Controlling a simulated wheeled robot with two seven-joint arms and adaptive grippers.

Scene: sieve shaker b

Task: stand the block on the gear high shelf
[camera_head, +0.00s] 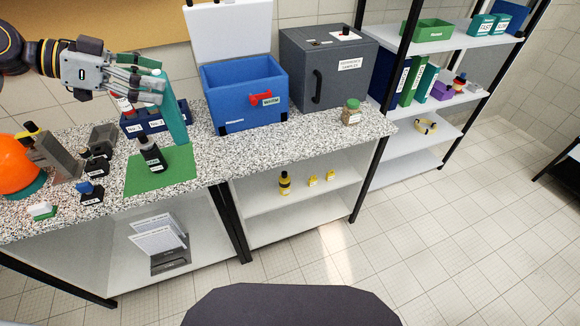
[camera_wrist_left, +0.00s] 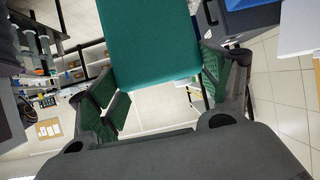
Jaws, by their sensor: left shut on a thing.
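My left gripper (camera_head: 150,88) is shut on a tall teal block (camera_head: 172,115). The block hangs long and slightly tilted from the fingers, over the counter next to the green mat; I cannot tell whether its lower end touches anything. In the left wrist view the teal block (camera_wrist_left: 155,45) fills the space between the fingers of the left gripper (camera_wrist_left: 155,92). The shelf unit stands at the right, with an upper shelf (camera_head: 453,40) holding a green bin and teal and blue boxes. No label naming the gear shelf can be read. My right gripper is not in view.
On the counter, a dark bottle (camera_head: 152,157) stands on the green mat (camera_head: 165,178). A blue cooler (camera_head: 240,88) with a raised lid, a grey box (camera_head: 325,75) and a jar (camera_head: 351,112) stand between the block and the shelf unit. Open floor lies in front.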

